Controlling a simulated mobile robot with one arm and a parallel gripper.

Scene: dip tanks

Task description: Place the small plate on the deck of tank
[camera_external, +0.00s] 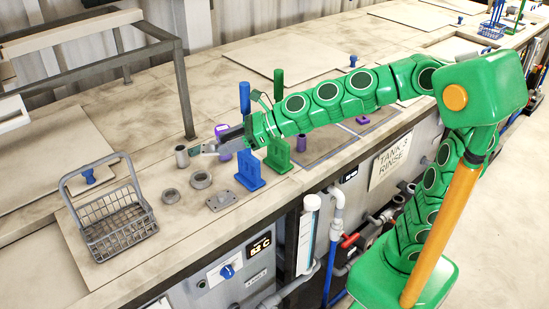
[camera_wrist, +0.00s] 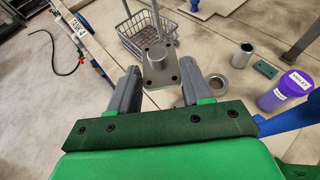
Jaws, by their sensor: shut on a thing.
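The small plate (camera_wrist: 160,80) is grey, with dark holes at its corners and a round raised middle. It sits between the two fingers of my gripper (camera_wrist: 160,76) in the wrist view, and the jaws are shut on it. In the external view my gripper (camera_external: 209,147) is above the deck (camera_external: 150,165), pointing left, and the plate is hard to make out there. A similar grey plate with a raised middle (camera_external: 221,201) lies flat on the deck in front of my gripper, apart from it.
A wire basket (camera_external: 118,228) is at left. A blue stand (camera_external: 249,172) and a green stand (camera_external: 278,155) are close on the right. A purple container (camera_wrist: 285,92) is nearby.

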